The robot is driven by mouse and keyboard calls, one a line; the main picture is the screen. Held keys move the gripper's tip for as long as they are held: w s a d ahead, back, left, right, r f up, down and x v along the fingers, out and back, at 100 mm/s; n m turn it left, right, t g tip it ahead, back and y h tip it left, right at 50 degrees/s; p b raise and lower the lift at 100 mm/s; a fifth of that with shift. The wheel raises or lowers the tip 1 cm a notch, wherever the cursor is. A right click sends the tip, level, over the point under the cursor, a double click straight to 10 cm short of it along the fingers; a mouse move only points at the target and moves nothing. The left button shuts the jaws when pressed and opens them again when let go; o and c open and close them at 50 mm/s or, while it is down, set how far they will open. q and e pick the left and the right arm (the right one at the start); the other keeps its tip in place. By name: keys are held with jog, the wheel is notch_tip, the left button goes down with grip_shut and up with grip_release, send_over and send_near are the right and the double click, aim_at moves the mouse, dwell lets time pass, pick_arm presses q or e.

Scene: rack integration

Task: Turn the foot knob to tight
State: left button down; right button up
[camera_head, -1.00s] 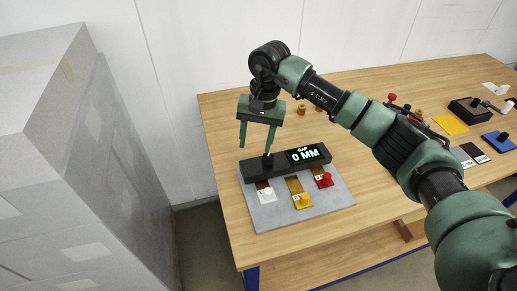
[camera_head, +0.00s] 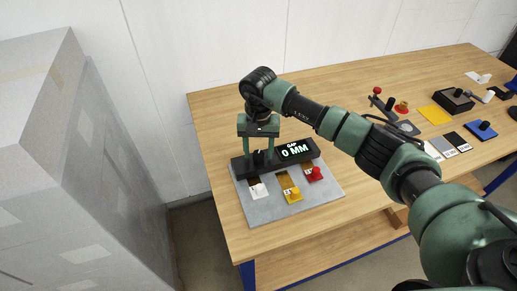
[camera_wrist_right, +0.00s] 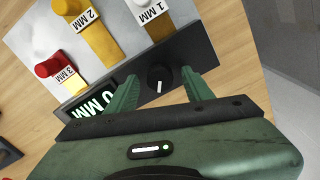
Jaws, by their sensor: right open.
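The foot knob (camera_wrist_right: 160,79) is a black round knob with a white mark, on the dark bar of the gap fixture (camera_wrist_right: 205,50). In the head view the knob (camera_head: 258,158) is partly hidden by my right gripper (camera_head: 259,155). In the wrist view my right gripper (camera_wrist_right: 160,75) is open, with one finger on each side of the knob. A gap shows between the fingers and the knob there. My left gripper is not in view.
White (camera_head: 258,190), yellow (camera_head: 292,193) and red (camera_head: 315,174) gauge tabs marked in MM lie at the bar on the grey plate (camera_head: 275,211). Several tools and blocks lie at the table's right. A grey stack (camera_head: 55,150) stands left of the table (camera_head: 215,120).

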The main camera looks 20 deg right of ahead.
grip_shut()
